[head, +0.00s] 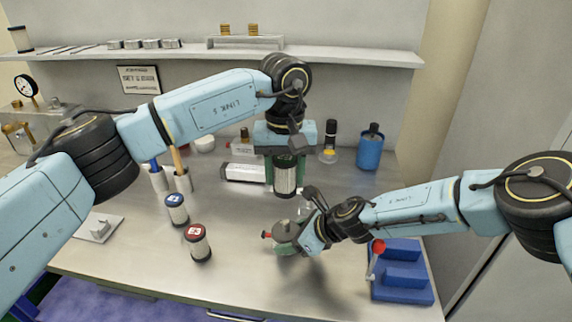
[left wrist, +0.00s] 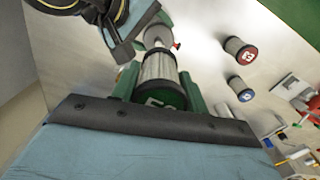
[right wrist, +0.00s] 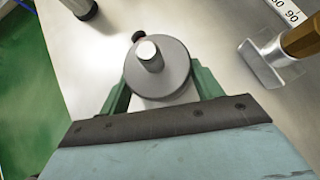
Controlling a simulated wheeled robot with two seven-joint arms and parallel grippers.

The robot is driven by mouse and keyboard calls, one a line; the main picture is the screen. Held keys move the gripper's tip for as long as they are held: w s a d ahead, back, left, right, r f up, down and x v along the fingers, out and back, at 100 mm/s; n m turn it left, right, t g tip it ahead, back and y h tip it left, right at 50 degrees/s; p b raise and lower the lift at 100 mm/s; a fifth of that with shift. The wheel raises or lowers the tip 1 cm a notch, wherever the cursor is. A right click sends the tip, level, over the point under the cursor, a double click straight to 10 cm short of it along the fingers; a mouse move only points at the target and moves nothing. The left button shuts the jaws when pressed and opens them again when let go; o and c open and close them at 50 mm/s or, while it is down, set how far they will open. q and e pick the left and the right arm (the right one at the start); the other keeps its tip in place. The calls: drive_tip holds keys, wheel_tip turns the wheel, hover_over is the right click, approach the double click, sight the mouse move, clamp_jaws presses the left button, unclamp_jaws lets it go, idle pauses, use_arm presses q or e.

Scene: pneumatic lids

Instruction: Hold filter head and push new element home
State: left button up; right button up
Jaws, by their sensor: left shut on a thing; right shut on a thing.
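A white pleated filter element with a dark green cap (head: 285,178) hangs upright in my left gripper (head: 285,160), whose green fingers are shut on it. Its cap shows large in the left wrist view (left wrist: 160,97). The grey round filter head (head: 285,232) with a small red knob sits low over the bench, below the element. My right gripper (head: 287,248) is shut on the filter head from the right. In the right wrist view its grey disc and central stub (right wrist: 152,58) show between the green fingers. The element's lower end looks apart from the head.
A blue-capped element (head: 177,210) and a red-capped element (head: 198,243) stand left of the head. A blue rack (head: 402,285) with a red-ended tool (head: 377,248) is at right.

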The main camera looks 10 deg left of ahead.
use_arm(q)
drive_tip(key=f+n, duration=0.1)
drive_tip(key=s+f+n, duration=0.1)
drive_tip(key=f+n, duration=0.2)
drive_tip(key=n, duration=0.1)
drive_tip(key=shift+s+a+f, duration=0.15)
drive_tip(key=shift+a+f, duration=0.2)
drive_tip(key=shift+w+d+r+n, duration=0.3)
drive_tip(key=shift+w+r+n, duration=0.15)
drive_tip(key=shift+r+n, duration=0.1)
drive_tip(key=shift+w+d+r+n, duration=0.25)
drive_tip(key=shift+w+r+n, duration=0.2)
drive_tip(key=shift+r, duration=0.1)
drive_tip(key=shift+f, duration=2.9)
drive_tip(key=shift+f, duration=0.75)
idle(0.5)
drive_tip(key=shift+a+r, duration=0.1)
drive_tip(key=shift+r, duration=0.25)
idle(0.8)
drive_tip(key=shift+f, duration=0.2)
idle(0.6)
